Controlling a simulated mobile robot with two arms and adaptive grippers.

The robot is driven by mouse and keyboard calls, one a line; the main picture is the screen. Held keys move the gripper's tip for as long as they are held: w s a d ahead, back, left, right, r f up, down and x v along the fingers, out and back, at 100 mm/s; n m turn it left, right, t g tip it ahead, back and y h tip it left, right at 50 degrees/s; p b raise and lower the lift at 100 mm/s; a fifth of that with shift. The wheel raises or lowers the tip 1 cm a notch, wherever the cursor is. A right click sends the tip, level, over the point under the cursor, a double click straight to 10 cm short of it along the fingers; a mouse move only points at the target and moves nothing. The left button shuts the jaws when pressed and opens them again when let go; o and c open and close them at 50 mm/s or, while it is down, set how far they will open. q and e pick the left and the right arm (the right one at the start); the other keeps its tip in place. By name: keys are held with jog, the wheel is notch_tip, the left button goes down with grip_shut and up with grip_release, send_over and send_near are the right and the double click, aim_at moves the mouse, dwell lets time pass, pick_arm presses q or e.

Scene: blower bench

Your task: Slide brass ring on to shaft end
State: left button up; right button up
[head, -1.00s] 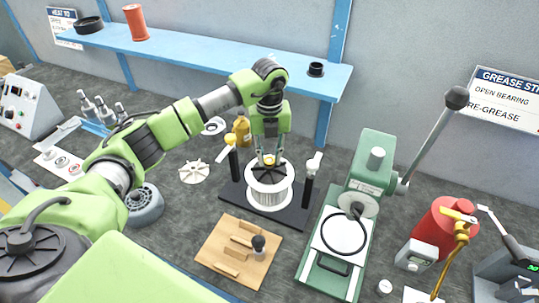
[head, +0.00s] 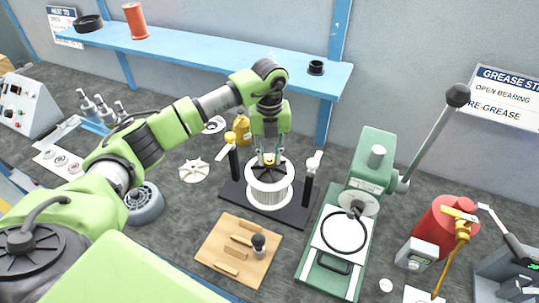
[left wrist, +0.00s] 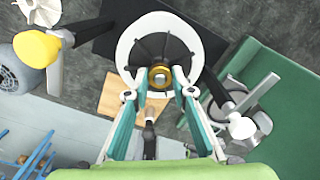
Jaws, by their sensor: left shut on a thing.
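The brass ring (left wrist: 160,78) is held between the fingertips of my left gripper (left wrist: 160,88). It lies in line with the middle of a dark bladed fan wheel (left wrist: 157,48) in a white round housing (left wrist: 128,52). A grey round centre, perhaps the shaft end, shows inside the ring; I cannot tell whether the ring is around it or just above it. In the head view my left gripper (head: 269,160) points straight down over the white housing (head: 270,196). My right gripper is not in view.
The housing sits on a black base (head: 232,197) between two upright posts with a yellow knob and a white knob. A wooden block tray (head: 215,245) lies in front. A green lever press (head: 372,160) stands to the right, and a loose fan wheel (head: 194,171) lies left.

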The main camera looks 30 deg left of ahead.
pick_arm(q)
jog(key=shift+f, duration=0.15)
jog(key=o, duration=1.2)
notch_tip(320, 180, up, 12)
jog(key=shift+r, duration=0.1)
